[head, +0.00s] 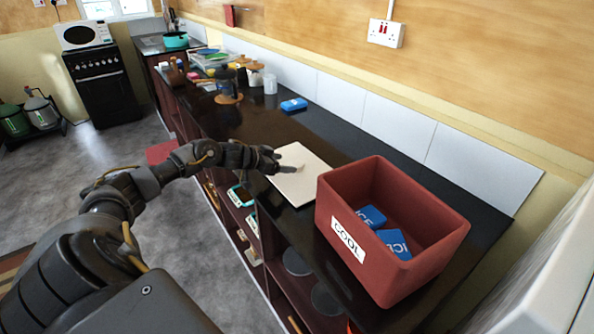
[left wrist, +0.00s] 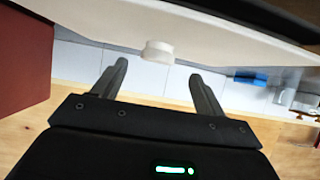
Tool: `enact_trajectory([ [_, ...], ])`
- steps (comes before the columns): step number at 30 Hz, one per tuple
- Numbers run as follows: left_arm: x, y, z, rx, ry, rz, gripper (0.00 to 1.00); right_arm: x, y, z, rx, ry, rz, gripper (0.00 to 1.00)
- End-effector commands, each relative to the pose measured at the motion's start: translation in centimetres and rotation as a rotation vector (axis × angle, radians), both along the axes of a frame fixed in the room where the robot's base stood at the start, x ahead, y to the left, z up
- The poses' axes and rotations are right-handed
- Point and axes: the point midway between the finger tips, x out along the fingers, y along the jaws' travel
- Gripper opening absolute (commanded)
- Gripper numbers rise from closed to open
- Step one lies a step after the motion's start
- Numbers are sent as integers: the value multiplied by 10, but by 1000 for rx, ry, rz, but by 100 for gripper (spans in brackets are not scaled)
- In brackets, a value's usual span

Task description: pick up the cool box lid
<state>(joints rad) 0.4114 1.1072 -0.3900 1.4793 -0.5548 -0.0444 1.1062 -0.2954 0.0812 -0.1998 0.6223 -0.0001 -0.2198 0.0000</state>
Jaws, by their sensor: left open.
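The cool box lid (head: 291,188) is a flat cream panel lying on the dark counter, left of the cool box. It fills much of the upper left wrist view (left wrist: 225,45), where its pale knob (left wrist: 158,51) shows. The cool box (head: 337,192) is red, open-topped and labelled COOL; two blue ice packs (head: 371,216) lie inside. My left gripper (head: 286,162) is over the lid, open and empty. In the left wrist view its two fingers (left wrist: 158,69) stand either side of the knob's line, and the knob appears just beyond the tips. My right gripper is not in view.
A blue ice pack (head: 293,104) lies on the counter (head: 330,140) behind the lid. Jars, a mug (head: 270,84) and other kitchen things stand farther back. The tiled wall (head: 390,122) borders the counter; open shelves are below its front.

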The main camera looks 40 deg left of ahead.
Motion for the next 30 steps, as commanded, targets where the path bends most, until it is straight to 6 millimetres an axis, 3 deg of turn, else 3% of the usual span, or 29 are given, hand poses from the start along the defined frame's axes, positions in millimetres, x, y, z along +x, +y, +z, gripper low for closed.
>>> enact_trajectory([
  [9,36,-15,-18,-3,0,1,72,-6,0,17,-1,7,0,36],
  [19,42,-16,-23,0,0,-1,72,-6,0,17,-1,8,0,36],
  [30,42,-16,-22,0,0,-1,24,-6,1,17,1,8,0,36],
])
